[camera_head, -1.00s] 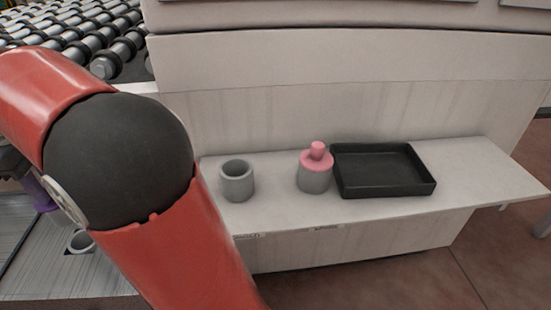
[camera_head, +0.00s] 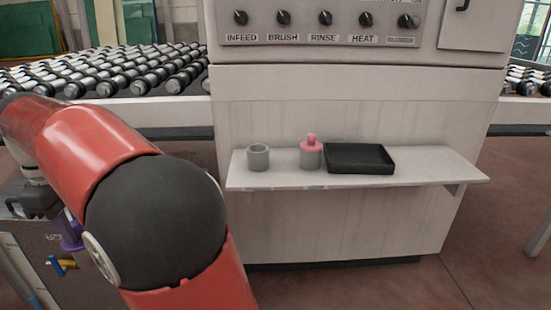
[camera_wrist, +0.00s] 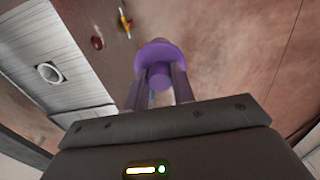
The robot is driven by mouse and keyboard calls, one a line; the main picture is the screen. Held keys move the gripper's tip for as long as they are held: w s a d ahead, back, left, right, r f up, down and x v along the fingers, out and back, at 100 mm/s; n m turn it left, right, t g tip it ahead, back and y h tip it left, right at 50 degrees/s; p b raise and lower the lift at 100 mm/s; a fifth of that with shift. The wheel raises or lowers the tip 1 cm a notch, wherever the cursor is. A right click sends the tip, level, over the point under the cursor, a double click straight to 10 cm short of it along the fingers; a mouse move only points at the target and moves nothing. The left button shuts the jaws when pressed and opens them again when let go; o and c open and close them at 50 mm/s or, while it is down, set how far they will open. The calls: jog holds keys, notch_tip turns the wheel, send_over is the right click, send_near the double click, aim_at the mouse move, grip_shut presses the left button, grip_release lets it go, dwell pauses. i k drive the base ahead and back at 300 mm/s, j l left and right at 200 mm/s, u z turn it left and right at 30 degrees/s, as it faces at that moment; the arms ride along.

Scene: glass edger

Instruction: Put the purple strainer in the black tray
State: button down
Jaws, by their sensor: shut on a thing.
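The purple strainer (camera_wrist: 162,62) is between the fingers of my gripper (camera_wrist: 160,88) in the wrist view, and the gripper is shut on it. In the head view the strainer (camera_head: 72,234) shows at the lower left, partly hidden by my red and black arm. It is held above the floor, apart from the shelf. The black tray (camera_head: 388,169) lies on the white shelf at the right of centre. No object shows inside the tray.
A grey cup (camera_head: 258,158) and a grey bottle with a pink top (camera_head: 311,153) stand on the shelf (camera_head: 430,172), left of the tray. The machine's knob panel (camera_head: 320,28) is above. Rollers (camera_head: 120,78) run at the back left. The shelf's right end is clear.

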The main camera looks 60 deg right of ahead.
aim_at(356, 161)
jog(key=j+z, duration=0.1)
jog(key=z, duration=0.3)
jog(key=k+z, duration=0.1)
jog(key=z, duration=0.3)
jog(key=j+z, duration=0.1)
jog(key=z, duration=0.35)
jog(key=k+z, duration=0.15)
jog(key=z, duration=0.25)
